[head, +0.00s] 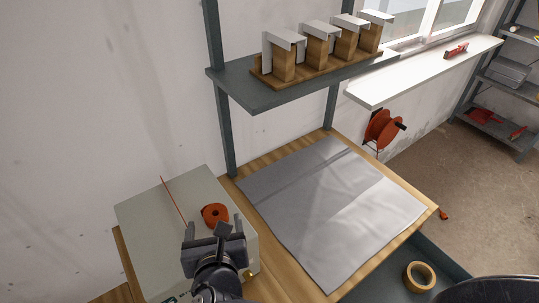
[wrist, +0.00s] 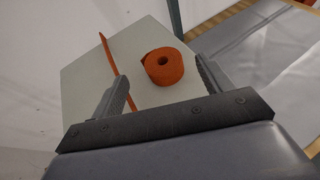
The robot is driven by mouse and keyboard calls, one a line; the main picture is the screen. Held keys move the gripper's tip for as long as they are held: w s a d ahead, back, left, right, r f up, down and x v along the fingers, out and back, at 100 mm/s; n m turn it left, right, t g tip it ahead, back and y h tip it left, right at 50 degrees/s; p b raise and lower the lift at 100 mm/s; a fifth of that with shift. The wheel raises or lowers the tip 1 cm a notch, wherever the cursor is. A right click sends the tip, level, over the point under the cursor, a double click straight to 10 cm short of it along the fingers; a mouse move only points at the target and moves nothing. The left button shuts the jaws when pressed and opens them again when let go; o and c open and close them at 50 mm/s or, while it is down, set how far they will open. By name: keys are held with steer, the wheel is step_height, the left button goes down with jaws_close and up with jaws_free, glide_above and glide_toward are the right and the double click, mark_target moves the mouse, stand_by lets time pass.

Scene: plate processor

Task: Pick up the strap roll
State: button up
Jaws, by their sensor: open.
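The strap roll is a small orange-red coil with a hole in its middle (head: 215,214). It lies flat on top of a pale grey-green box (head: 150,222) at the left of the table. In the wrist view the roll (wrist: 163,66) is beyond my fingertips, a little right of the middle of the gap between them. My gripper (head: 213,232) is open and empty, close to the near side of the roll in the head view. It also shows in the wrist view (wrist: 158,72) with its two fingers wide apart. I cannot tell its height above the box.
A thin orange-red strip (head: 173,200) stands or lies left of the roll, near my left finger. A grey sheet (head: 330,205) covers the wooden table. A shelf (head: 255,95) with several wooden blocks is above. A tan tape roll (head: 419,277) lies lower right.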

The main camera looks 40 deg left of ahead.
mark_target(216, 215)
steer(key=shift+f+p+x, duration=0.2)
steer(key=shift+p+x, duration=0.15)
steer(key=shift+x, duration=1.3)
steer(key=shift+f+p+x, duration=0.2)
steer(key=shift+p+x, duration=0.15)
steer(key=shift+x, duration=1.25)
steer(key=shift+d, duration=0.2)
steer(key=shift+c, duration=0.3)
steer(key=c, duration=1)
